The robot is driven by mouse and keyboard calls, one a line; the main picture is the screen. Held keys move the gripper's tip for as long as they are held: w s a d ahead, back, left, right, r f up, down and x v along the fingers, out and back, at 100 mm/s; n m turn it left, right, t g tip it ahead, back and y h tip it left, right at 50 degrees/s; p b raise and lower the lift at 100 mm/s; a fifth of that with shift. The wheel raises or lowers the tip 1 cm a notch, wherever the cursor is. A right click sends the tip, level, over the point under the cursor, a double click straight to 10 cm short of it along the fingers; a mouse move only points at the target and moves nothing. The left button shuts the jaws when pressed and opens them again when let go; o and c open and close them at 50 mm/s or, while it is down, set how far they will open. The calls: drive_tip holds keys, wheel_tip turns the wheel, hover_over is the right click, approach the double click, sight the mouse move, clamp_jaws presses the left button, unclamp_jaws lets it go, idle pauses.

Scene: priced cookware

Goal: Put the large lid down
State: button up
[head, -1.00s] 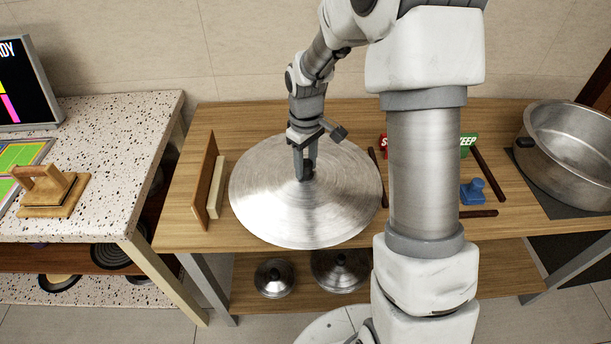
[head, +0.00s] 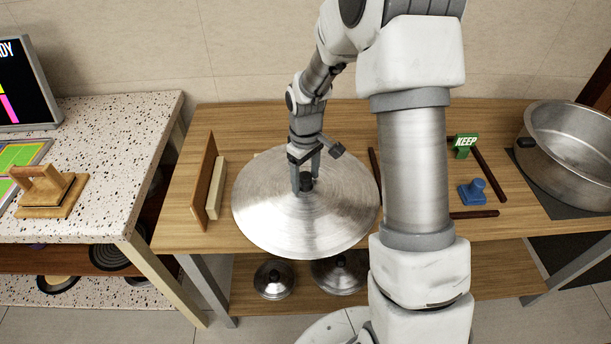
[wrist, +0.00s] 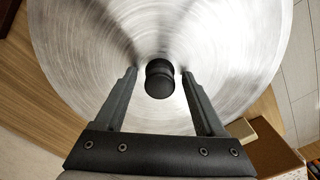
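The large lid (head: 270,215) is a wide brushed-metal disc with a black knob (head: 306,182). It lies over the wooden table between the upright boards and the dark sticks, and looks close to level. Its near rim overlaps the table's front edge in the head view. The lid also fills much of the wrist view (wrist: 230,60), with the knob (wrist: 159,79) near the middle. My gripper (head: 305,186) is open around the knob; in the wrist view the fingers (wrist: 159,73) stand apart with a gap on each side of it. The lid's underside is hidden.
Brown and cream boards (head: 204,180) stand left of the lid. A blue stamp-like piece (head: 477,191), a green KEEP sign (head: 465,144) and dark sticks (head: 490,172) lie right, before a large pot (head: 570,150). Two small lids (head: 274,279) sit on the lower shelf.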

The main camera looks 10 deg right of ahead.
sight(306, 176)
wheel_tip(306, 176, up, 13)
drive_tip(key=p, duration=0.2)
drive_tip(key=s+r+m+t, duration=0.3)
drive_tip(key=s+r, duration=0.8)
drive_tip(key=s+r+m+t, duration=0.2)
drive_tip(key=s+m, duration=0.1)
drive_tip(key=s, duration=0.8)
drive_tip(key=shift+s+d+r+m+t, duration=0.25)
drive_tip(key=shift+r+m+t, duration=0.05)
drive_tip(key=shift+r+m, duration=0.1)
wheel_tip(306, 176, up, 2)
drive_tip(key=shift+r+p, duration=0.1)
drive_tip(key=shift+p, duration=0.85)
drive_tip(key=shift+f, duration=0.2)
drive_tip(key=c, duration=0.4)
drive_tip(key=shift+o, duration=0.2)
